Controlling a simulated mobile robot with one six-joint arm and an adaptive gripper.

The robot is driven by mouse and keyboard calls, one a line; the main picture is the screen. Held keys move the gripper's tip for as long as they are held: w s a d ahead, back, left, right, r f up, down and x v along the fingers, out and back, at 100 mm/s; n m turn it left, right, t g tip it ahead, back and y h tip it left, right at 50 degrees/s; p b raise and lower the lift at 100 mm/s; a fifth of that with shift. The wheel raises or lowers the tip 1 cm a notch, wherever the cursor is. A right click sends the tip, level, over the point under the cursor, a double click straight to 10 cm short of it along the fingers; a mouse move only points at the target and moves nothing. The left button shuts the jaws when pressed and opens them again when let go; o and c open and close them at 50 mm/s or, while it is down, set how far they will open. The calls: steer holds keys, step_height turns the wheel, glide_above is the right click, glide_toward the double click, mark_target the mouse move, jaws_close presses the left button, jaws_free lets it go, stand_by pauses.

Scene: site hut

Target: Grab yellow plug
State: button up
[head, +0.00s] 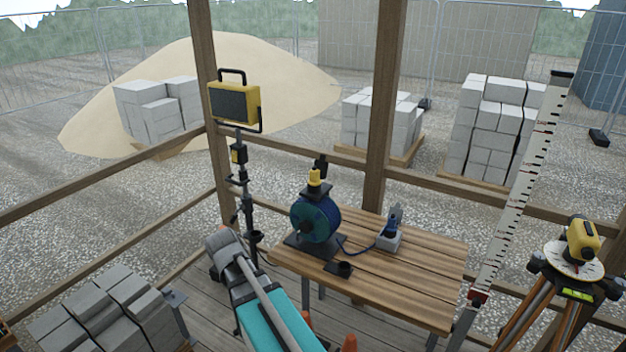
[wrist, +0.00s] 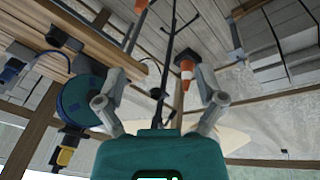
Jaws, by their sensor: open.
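The yellow plug (head: 314,178) stands upright on a black holder above the blue cable reel (head: 318,217), at the back left of the wooden table (head: 425,265). In the wrist view, the plug (wrist: 65,157) appears inverted at the lower left, beyond the reel (wrist: 82,100). My gripper (wrist: 160,90) has its two grey fingers spread wide with nothing held between them. The plug lies outside and to the left of the left finger, apart from it. My arm is at the lower middle of the head view; its fingers are not clearly visible there.
A blue plug (head: 394,215) stands in a grey socket box (head: 388,240), with a blue cable from the reel. A small black cup (head: 344,268) is at the table's front. A yellow work lamp (head: 234,104) stands left of the reel. Orange cones (wrist: 187,72) are near the gripper's view.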

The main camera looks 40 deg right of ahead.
steer(key=w+d+r+m+t+h+p, duration=0.1)
steer(key=w+d+r+m+h+p, duration=0.1)
steer(key=w+d+r, duration=0.4)
steer(key=w+d+r+m+t+h+p, duration=0.1)
steer(key=w+d+m+h, duration=0.15)
steer(key=w+d, duration=0.45)
steer(key=m+t+h+p, duration=0.1)
steer(key=m+h+p, duration=0.2)
steer(key=m+h, duration=0.15)
glide_toward(312, 174)
steer(key=a, duration=0.1)
steer(key=shift+s+a+r+m, duration=0.2)
steer(key=shift+s+r+m, duration=0.15)
steer(key=shift+r, duration=0.15)
steer(key=b+x, duration=0.3)
steer(key=x, duration=0.4)
steer(key=shift+w+d+f, duration=0.15)
steer(key=shift+d+f, duration=0.1)
steer(key=shift+f, duration=0.15)
steer(key=shift+w+d+f+b, duration=0.1)
steer(key=shift+w+d+b, duration=0.05)
steer(key=shift+d+b, duration=0.25)
steer(key=shift+b+x, duration=1.2)
steer(key=shift+x, duration=1.4)
